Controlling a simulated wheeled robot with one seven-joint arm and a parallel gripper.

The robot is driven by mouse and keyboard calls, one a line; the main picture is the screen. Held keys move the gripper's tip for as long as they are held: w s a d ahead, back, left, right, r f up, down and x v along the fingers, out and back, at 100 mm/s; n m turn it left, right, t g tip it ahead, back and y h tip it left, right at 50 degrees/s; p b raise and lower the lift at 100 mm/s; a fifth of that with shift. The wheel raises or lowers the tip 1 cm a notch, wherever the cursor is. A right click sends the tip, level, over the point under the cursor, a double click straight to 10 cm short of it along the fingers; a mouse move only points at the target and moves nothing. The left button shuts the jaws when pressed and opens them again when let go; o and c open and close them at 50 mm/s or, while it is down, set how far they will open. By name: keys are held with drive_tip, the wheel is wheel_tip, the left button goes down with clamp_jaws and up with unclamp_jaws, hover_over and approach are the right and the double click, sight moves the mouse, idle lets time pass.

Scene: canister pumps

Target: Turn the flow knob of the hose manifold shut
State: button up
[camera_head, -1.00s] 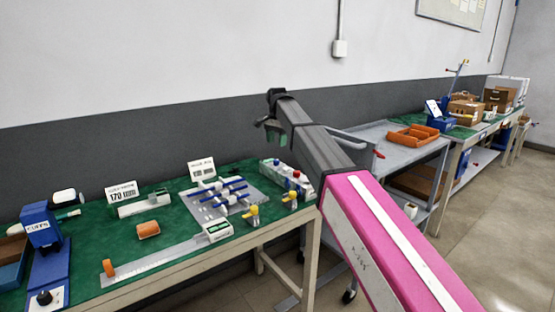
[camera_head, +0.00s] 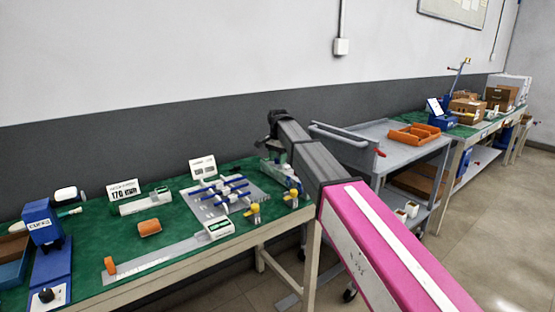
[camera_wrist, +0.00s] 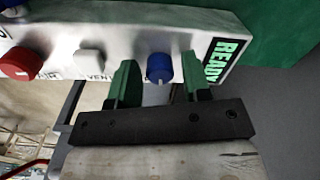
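In the wrist view, a pale metal box (camera_wrist: 115,35), which looks like the manifold, carries a red knob (camera_wrist: 20,62), a whitish knob (camera_wrist: 89,62) and a blue knob (camera_wrist: 159,66). A lit green "READY" display (camera_wrist: 221,60) is at its right end. The label by the blue knob is hidden, so I cannot read which knob is flow. My gripper (camera_wrist: 160,72) is open, with one green finger to each side of the blue knob; I cannot tell whether they touch it. In the head view, my gripper (camera_head: 271,148) is over the box (camera_head: 290,178), partly hiding it.
A grey cart (camera_head: 380,150) stands to the right, behind my arm.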

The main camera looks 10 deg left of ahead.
drive_tip(key=c, duration=0.6)
drive_tip(key=n, duration=1.3)
drive_tip(key=shift+n, duration=1.8)
